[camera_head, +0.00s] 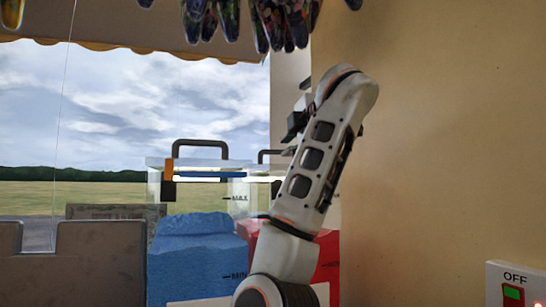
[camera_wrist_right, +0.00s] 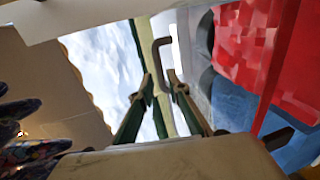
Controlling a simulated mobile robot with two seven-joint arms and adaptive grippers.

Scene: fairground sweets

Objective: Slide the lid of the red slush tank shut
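The red slush tank (camera_head: 327,255) stands behind my right arm, which hides much of it. Its dark lid handle (camera_head: 267,153) shows just left of the arm; how far the lid is open cannot be told. My right gripper (camera_head: 294,128) is close above that handle, small and partly hidden in the head view. In the right wrist view, the fingers (camera_wrist_right: 161,82) are apart, with the dark handle (camera_wrist_right: 156,55) between or just beyond their tips; contact is unclear. Red slush (camera_wrist_right: 240,45) shows to the right there. My left gripper is out of view.
The blue slush tank (camera_head: 195,255) stands left of the red one, with its own dark lid handle (camera_head: 200,146). Wrapped sweets (camera_head: 285,22) hang above. A wall (camera_head: 430,130) is close on the right, with an OFF switch (camera_head: 513,294) low down.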

